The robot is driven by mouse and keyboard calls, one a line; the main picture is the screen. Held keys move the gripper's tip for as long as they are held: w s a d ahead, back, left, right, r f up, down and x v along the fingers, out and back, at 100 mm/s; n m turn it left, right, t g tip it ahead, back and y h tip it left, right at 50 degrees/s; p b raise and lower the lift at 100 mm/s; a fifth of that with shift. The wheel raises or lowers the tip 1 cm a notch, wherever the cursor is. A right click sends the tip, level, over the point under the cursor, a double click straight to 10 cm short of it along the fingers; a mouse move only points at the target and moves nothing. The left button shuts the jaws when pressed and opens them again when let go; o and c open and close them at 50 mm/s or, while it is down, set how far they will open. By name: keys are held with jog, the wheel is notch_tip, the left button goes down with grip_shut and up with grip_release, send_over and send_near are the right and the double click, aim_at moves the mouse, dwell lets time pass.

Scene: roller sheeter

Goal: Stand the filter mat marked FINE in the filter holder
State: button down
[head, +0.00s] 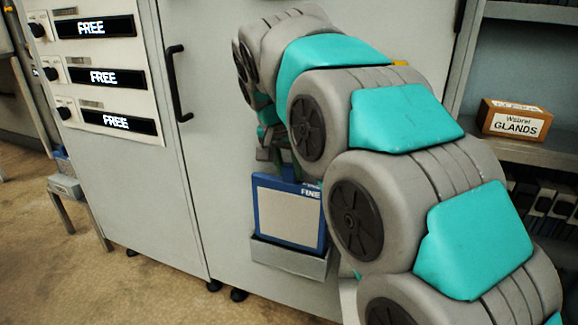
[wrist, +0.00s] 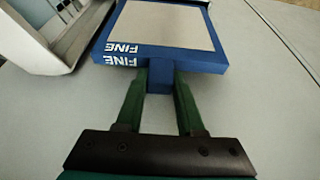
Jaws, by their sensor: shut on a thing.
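The filter mat marked FINE (head: 290,216) has a blue frame and a pale beige face. It stands upright in the head view, and its lower edge is hidden behind the front wall of the grey filter holder (head: 290,260). I cannot tell whether it rests on the holder's bottom. My gripper (wrist: 160,82) is shut on the blue tab at the mat's top edge, with a green finger on each side. The mat (wrist: 168,25) runs out of the top of the wrist view. In the head view my gripper (head: 287,170) is partly hidden by my arm.
The holder is on a grey cabinet front with a black handle (head: 176,85) and several FREE displays (head: 103,77). A pale open-topped tray (wrist: 40,40) is beside the mat in the wrist view. A GLANDS box (head: 515,120) sits on a shelf at right.

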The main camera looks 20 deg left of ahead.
aim_at(288, 192)
jog(key=shift+f, duration=0.3)
jog(key=shift+f+b, duration=1.75)
jog(key=shift+f, duration=1.3)
jog(key=shift+f+b, duration=0.3)
jog(key=shift+f, duration=0.25)
jog(key=shift+c, duration=2.2)
grip_release()
jog(key=shift+r, duration=0.1)
jog(key=v, duration=0.7)
jog(key=shift+s+r+p, duration=0.15)
jog(key=shift+r+p, duration=0.15)
jog(key=shift+p, duration=0.05)
